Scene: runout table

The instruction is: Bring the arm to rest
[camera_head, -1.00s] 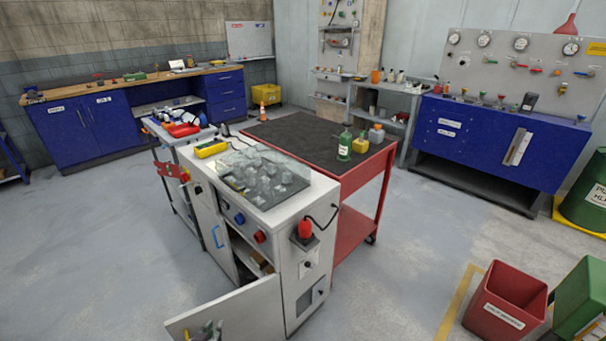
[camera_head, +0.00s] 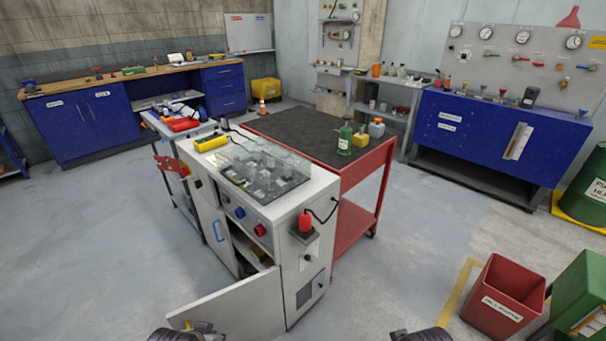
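Neither of my grippers can be made out. Two dark rounded parts, probably of my own arms, show at the bottom edge, one left of centre and one right of centre. The white test cabinet (camera_head: 290,262) stands in front of me with a clear-covered panel (camera_head: 262,170) on top. Its lower door (camera_head: 240,308) hangs open toward me. A small cluster of metallic and yellowish parts by the door's lower edge is too cut off to identify.
A red cart (camera_head: 358,180) with a dark top carries a green bottle (camera_head: 345,138) and yellow containers behind the cabinet. A red bin (camera_head: 506,296) and a green bin (camera_head: 582,290) stand at the lower right. The floor at left is clear.

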